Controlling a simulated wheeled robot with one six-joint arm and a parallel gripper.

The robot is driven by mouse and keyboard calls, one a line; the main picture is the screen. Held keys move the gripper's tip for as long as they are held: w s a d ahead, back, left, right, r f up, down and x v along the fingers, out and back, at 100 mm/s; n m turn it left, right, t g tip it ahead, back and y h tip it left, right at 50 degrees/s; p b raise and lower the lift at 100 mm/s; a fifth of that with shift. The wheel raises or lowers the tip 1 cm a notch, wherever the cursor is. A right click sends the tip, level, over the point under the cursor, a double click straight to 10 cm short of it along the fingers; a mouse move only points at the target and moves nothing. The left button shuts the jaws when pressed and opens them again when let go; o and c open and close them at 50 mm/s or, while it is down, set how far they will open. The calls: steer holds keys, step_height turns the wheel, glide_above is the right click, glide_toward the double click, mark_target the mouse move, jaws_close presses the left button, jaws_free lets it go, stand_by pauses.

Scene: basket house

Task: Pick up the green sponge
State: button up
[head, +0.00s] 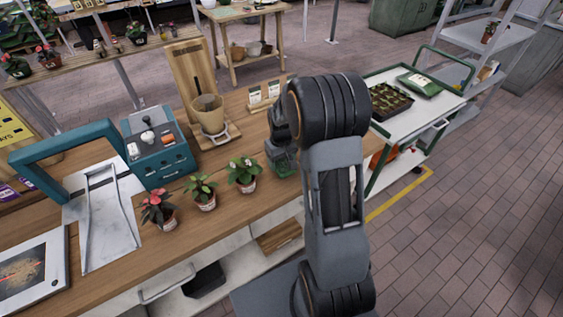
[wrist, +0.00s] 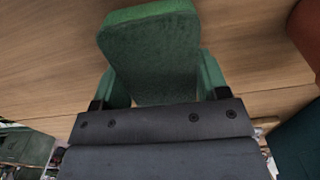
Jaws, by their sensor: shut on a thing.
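The green sponge (wrist: 150,50) fills the upper middle of the wrist view, a block with a lighter green top edge. My gripper (wrist: 162,80) is shut on it, with one finger against each side. In the head view my gripper (head: 284,155) is over the right part of the wooden workbench (head: 235,212), to the right of the potted plants. My arm hides much of it there, and the sponge is hard to make out. I cannot tell whether the sponge touches the bench top.
Several small potted plants (head: 205,193) stand left of my gripper. Behind are a pot on a wooden stand (head: 208,115), a teal box (head: 160,155) and seed packets (head: 264,94). A white cart (head: 427,112) with a seedling tray stands to the right.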

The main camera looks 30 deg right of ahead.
mark_target(285, 168)
step_height(285, 168, up, 2)
steer(key=shift+r, duration=0.15)
steer(key=s+r, duration=0.2)
steer(key=r, duration=0.1)
steer(key=s+r+b, duration=0.1)
steer(key=s, duration=0.1)
steer(key=shift+a+r, duration=0.3)
steer(key=shift+r, duration=0.1)
steer(key=s+a+r+b, duration=0.1)
steer(key=s+r, duration=0.4)
steer(key=s, duration=0.5)
steer(key=shift+a+b, duration=0.2)
steer(key=shift+b, duration=0.1)
steer(key=shift+r, duration=0.1)
steer(key=shift+o, duration=1.4)
steer(key=shift+c, duration=1.1)
steer(key=shift+w, duration=0.1)
